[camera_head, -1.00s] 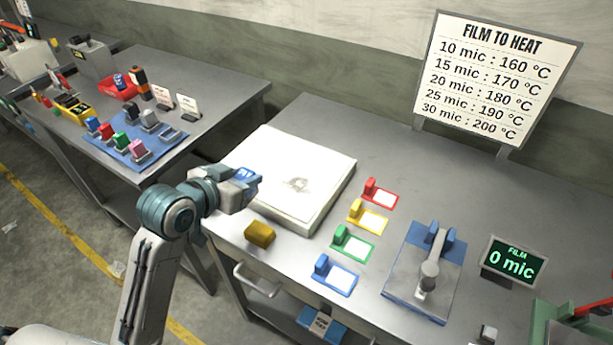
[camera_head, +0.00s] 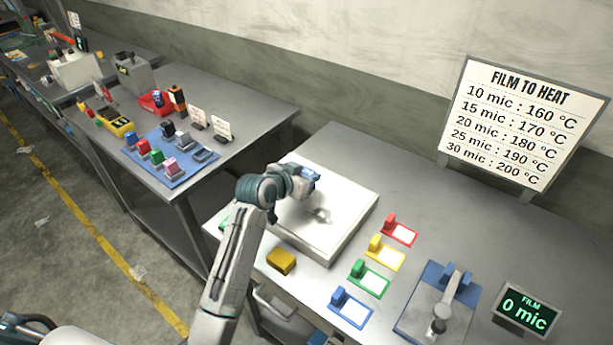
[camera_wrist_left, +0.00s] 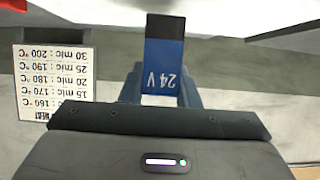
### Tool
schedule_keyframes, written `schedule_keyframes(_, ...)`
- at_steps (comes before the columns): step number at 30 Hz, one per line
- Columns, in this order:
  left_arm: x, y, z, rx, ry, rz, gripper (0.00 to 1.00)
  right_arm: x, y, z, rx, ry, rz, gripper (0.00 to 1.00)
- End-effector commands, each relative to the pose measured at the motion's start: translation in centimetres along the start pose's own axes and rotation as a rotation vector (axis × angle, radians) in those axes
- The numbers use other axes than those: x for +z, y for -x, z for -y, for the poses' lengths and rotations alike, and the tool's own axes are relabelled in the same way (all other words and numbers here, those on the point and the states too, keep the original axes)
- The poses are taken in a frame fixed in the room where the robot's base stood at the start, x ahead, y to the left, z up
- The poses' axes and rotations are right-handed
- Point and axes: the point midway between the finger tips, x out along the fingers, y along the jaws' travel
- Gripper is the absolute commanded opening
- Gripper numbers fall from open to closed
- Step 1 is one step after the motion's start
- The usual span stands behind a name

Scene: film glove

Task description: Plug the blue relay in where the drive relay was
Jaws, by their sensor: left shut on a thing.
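My left gripper (camera_head: 304,178) is shut on a blue relay (camera_head: 312,175), held above the far left part of a white box. In the left wrist view the relay (camera_wrist_left: 163,68) sits between the fingers (camera_wrist_left: 162,88), with an upside-down "24 V" label and a dark upper end. My right gripper is out of view.
The white box (camera_head: 345,222) lies on the near table beside a yellow block (camera_head: 281,261) and several coloured card holders. A red tray (camera_head: 150,106), an orange-black device (camera_head: 177,98) and small sign cards (camera_head: 222,129) stand behind the blue board. A gap separates the tables.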

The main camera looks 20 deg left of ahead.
Motion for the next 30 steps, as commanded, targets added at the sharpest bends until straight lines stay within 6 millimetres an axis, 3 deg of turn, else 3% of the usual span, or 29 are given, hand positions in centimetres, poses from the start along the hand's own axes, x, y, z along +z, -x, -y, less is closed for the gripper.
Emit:
schedule_keyframes(5,1.5,-0.7,0.0,0.0,0.001,0.001,0.05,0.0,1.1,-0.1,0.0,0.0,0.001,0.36)
schedule_keyframes(15,1.9,-0.9,0.0,0.0,0.001,-0.001,0.05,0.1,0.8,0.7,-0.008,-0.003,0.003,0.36)
schedule_keyframes(16,1.9,-0.9,0.0,0.0,0.001,-0.001,0.31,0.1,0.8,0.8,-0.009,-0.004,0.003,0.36)
schedule_keyframes(19,1.9,-0.8,0.0,0.0,0.001,-0.001,0.5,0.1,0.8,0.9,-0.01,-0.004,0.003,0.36)
schedule_keyframes(30,1.7,-0.5,0.0,-0.001,0.0,0.0,0.51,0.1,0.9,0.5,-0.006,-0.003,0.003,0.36)
